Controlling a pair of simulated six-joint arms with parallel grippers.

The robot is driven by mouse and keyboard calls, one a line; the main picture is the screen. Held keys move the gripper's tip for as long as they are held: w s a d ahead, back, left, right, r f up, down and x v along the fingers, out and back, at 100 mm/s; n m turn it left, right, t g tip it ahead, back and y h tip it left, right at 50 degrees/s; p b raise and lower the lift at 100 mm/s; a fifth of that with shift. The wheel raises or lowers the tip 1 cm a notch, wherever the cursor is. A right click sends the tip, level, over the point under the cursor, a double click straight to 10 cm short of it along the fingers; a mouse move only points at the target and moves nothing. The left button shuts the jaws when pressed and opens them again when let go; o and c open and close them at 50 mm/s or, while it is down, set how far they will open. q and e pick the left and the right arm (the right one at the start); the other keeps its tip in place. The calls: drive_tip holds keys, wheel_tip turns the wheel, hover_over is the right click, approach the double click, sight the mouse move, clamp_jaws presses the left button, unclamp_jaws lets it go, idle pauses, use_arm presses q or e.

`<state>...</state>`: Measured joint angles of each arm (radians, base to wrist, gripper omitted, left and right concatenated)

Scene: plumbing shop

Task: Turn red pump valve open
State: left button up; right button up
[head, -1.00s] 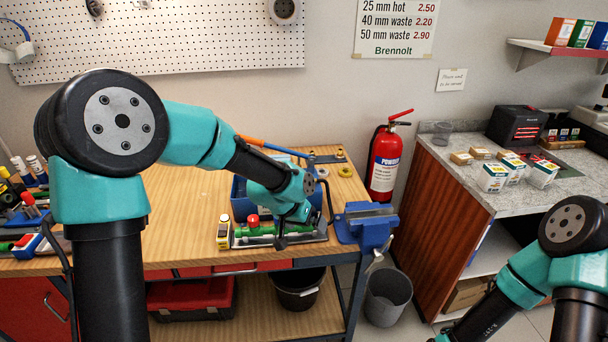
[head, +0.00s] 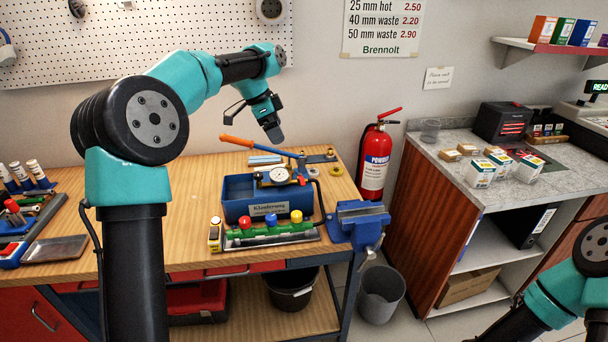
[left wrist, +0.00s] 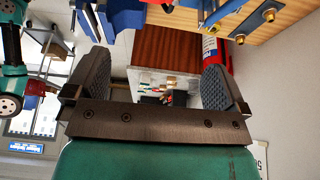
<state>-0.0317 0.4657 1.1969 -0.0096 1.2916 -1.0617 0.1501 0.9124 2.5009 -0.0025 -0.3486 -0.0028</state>
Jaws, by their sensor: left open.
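The test pump (head: 268,193) is a blue tank with a white gauge (head: 279,175) and a raised lever with an orange grip (head: 236,141). A small red part (head: 301,181) shows beside the gauge; its turn position is too small to tell. In front of the tank lies a green manifold (head: 260,232) with blue, red (head: 271,219) and yellow knobs. My left gripper (head: 272,131) hangs in the air above and behind the pump, apart from it. In the left wrist view its jaws (left wrist: 157,80) are spread and empty. My right arm shows at the lower right; its gripper is out of view.
A blue vise (head: 358,221) sits at the bench's right corner. A small yellow-and-white bottle (head: 215,234) stands left of the manifold. A red fire extinguisher (head: 375,160) stands between bench and counter.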

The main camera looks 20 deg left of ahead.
sight(301, 178)
use_arm(q)
drive_tip(key=shift+f, duration=0.1)
drive_tip(key=x, duration=1.7)
drive_tip(key=shift+d+f, duration=0.1)
drive_tip(key=shift+d, duration=0.05)
drive_tip(key=c, duration=0.8)
